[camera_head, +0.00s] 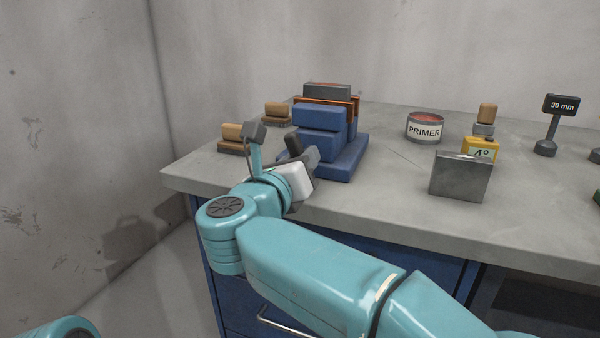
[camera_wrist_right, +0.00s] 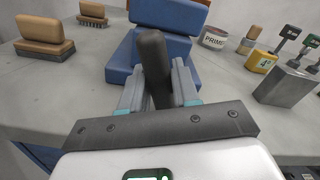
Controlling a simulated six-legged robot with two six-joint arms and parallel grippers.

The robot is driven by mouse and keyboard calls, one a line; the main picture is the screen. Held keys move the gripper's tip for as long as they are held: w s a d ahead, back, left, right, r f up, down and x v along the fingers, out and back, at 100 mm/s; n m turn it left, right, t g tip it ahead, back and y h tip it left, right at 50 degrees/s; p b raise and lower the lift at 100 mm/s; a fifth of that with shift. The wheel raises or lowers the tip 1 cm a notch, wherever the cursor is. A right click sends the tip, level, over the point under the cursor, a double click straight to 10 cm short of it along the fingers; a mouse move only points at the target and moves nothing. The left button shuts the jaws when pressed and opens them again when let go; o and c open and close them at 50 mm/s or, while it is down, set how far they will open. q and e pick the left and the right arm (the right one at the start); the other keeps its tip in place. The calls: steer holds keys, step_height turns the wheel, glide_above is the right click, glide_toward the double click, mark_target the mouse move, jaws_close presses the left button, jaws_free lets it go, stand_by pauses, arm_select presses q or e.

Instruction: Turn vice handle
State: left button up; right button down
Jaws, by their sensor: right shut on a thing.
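The blue vice (camera_head: 328,140) stands on the grey bench near its left end, with dark grey and orange-edged pieces at its top. The vice also shows in the right wrist view (camera_wrist_right: 172,14), behind the handle. The dark vice handle (camera_wrist_right: 154,62) rises between the fingers of my right gripper (camera_wrist_right: 160,88). In the head view the handle (camera_head: 294,147) tilts up beside the vice's front left. My right gripper (camera_head: 306,160) is shut on the handle; its fingers are partly hidden by the wrist. My left gripper is not in view; only a bit of teal arm shows at the lower left.
Two wooden brushes (camera_head: 236,136) lie left of the vice. A primer tin (camera_head: 426,127), a grey metal block (camera_head: 460,177), a yellow angle gauge (camera_head: 482,149) and a 30 mm sign (camera_head: 561,105) stand to the right. Bare bench (camera_head: 385,185) lies between vice and block.

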steer(key=shift+m, duration=0.3)
steer(key=c, duration=0.9)
jaws_free()
